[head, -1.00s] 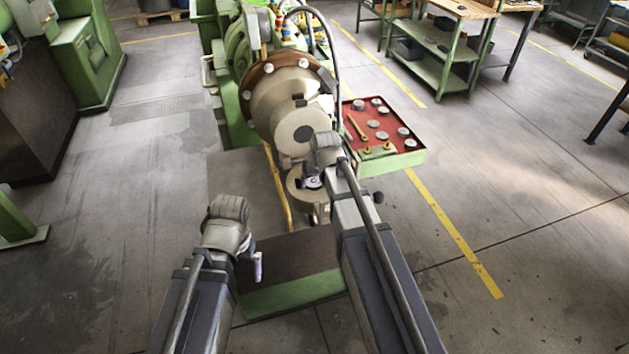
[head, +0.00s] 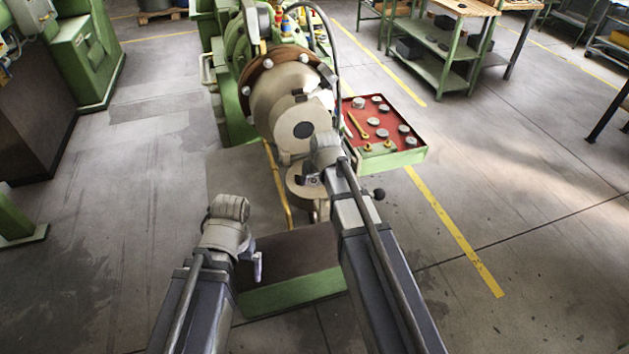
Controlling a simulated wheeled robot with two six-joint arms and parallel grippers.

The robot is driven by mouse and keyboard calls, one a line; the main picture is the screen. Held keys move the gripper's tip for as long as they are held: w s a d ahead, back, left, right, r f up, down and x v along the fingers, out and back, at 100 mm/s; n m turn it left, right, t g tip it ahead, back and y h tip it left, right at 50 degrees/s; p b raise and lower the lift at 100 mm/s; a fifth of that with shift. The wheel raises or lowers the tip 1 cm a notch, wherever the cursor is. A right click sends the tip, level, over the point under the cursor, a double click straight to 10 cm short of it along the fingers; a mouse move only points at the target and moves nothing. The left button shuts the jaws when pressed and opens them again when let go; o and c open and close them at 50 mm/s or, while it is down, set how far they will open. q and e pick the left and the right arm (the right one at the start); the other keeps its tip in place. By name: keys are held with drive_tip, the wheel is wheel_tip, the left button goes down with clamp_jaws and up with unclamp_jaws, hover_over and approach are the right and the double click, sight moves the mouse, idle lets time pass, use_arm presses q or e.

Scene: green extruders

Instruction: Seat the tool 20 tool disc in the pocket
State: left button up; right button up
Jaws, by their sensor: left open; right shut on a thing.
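The green extruder has a pale round head (head: 282,100) with a dark round opening (head: 303,130) in its front face. Below it is a pale round part (head: 297,188), partly covered by my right arm. My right gripper (head: 312,180) is at this part, mostly hidden behind its own wrist. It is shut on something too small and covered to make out. Several grey discs, one of them a disc (head: 382,134), lie in the red-lined tray (head: 408,160). I cannot read any tool number. My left gripper (head: 258,267) is open and empty, low at the left, apart from the machine.
A yellow bar-like tool (head: 357,125) and two yellow fittings lie in the tray. A yellow pipe (head: 278,185) runs down beside the round part. A dark-topped green base (head: 290,265) is under my grippers. A green workbench (head: 440,60) stands behind right.

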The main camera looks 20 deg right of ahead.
drive_tip(key=o, duration=1.6)
drive_tip(key=shift+c, duration=0.2)
wheel_tip(320, 180, up, 8)
drive_tip(key=p, duration=0.8)
drive_tip(key=shift+r, duration=0.1)
drive_tip(key=shift+f, duration=0.25)
wheel_tip(320, 180, down, 7)
drive_tip(key=b, duration=0.7)
drive_tip(key=shift+r, duration=0.15)
